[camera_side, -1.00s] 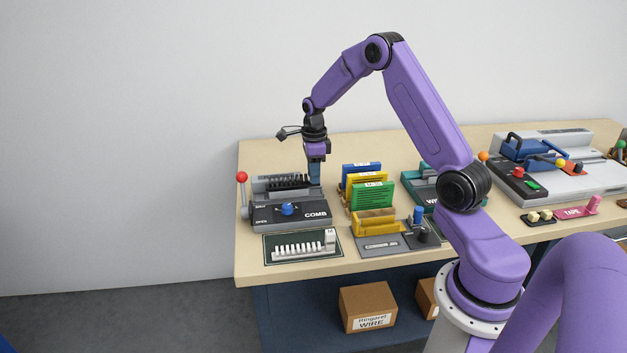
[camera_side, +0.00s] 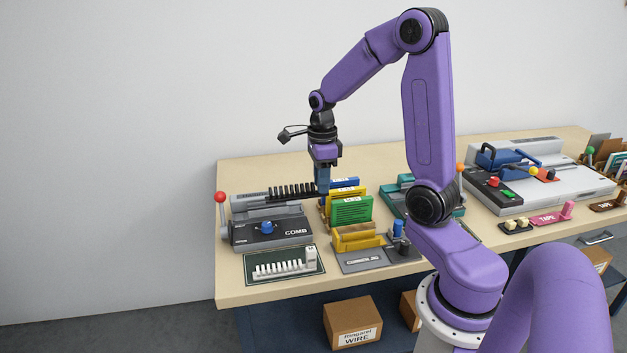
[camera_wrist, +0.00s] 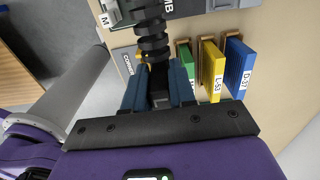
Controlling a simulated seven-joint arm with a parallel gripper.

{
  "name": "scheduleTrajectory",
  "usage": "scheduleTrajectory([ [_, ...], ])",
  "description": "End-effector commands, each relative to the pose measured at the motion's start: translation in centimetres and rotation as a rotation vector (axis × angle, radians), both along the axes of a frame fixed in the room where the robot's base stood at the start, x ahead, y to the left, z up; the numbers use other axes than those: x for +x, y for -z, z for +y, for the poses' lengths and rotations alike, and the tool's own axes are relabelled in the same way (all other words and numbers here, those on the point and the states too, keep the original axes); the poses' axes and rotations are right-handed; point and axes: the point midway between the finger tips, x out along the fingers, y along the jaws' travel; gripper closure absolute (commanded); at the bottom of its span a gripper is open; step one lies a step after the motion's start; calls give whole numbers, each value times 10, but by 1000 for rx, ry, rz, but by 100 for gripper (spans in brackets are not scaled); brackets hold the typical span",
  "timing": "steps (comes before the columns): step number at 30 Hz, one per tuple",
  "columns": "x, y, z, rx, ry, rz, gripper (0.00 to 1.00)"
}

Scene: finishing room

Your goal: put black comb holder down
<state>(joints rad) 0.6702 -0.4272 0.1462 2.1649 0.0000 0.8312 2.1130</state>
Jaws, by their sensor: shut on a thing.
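The black comb holder (camera_side: 291,191) is a toothed dark bar. In the side view it is held roughly level above the back of the grey COMB machine (camera_side: 268,235). My gripper (camera_side: 323,190) is shut on its right end, beside the coloured upright files. In the wrist view the black comb holder (camera_wrist: 152,32) runs up from between the blue fingers of my gripper (camera_wrist: 158,98), partly covering the view beneath.
A white comb holder (camera_side: 312,257) lies on a dark mat in front of the machine. Blue, yellow and green files (camera_side: 351,209) stand close right of my gripper, a yellow holder (camera_side: 358,238) before them. A red-knobbed lever (camera_side: 220,198) rises at the machine's left.

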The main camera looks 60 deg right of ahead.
Motion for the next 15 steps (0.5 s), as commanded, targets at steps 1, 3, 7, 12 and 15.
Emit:
scheduleTrajectory([
  [1, -2, -1, 1, 0, 0, -1, 100],
  [3, -2, 2, 5, 1, -1, 1, 100],
  [7, 4, 20, 17, 1, -4, 6, 100],
  [12, 15, 51, 36, 1, -2, 6, 100],
  [15, 18, 65, 46, 1, -2, 4, 100],
])
